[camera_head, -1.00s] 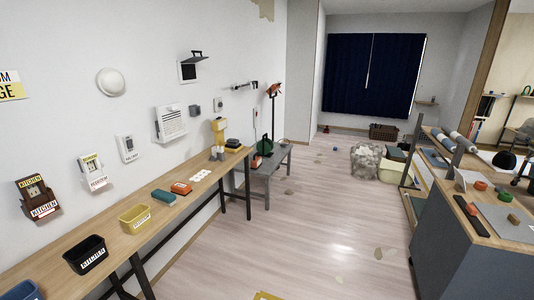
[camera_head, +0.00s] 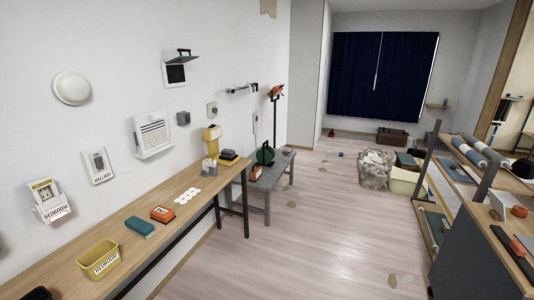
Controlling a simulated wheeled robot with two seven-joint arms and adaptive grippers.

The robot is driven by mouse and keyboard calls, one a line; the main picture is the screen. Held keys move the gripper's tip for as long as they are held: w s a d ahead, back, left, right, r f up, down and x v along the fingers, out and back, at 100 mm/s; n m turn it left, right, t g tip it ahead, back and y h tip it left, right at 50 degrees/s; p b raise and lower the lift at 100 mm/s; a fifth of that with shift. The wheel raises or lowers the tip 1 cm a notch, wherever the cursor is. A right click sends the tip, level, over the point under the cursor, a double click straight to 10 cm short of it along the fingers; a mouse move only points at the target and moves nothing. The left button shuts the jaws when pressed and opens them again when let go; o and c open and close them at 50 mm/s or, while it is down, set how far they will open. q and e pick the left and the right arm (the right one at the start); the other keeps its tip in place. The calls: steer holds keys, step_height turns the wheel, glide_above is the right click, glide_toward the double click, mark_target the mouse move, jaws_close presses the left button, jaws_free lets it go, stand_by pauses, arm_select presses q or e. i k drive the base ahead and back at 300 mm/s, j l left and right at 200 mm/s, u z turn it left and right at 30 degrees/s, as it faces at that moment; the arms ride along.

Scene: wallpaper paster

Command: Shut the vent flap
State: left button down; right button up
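A small wall vent (camera_head: 176,73) with a pale frame and a dark opening is high on the left wall. Its dark grey flap (camera_head: 182,56) sticks out from the top edge, raised, with a small handle on it, so the opening is uncovered. A white louvred unit (camera_head: 152,135) is lower on the same wall; its front looks tilted out at the bottom. Neither of my grippers is in view.
A long wooden bench (camera_head: 175,198) runs along the left wall, carrying a yellow bin (camera_head: 99,261), a teal block (camera_head: 139,228) and an orange box (camera_head: 162,214). A grey low table (camera_head: 270,175) stands beyond. The floor (camera_head: 290,240) right of the bench is largely clear.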

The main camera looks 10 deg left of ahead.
mark_target(181, 59)
steer(key=i+l+u, duration=0.1)
steer(key=i, duration=1.5)
steer(key=i+l+u, duration=0.15)
steer(key=i+u, duration=0.25)
steer(key=i+l+u, duration=0.4)
steer(key=i, duration=0.2)
steer(key=i+l+u, duration=0.45)
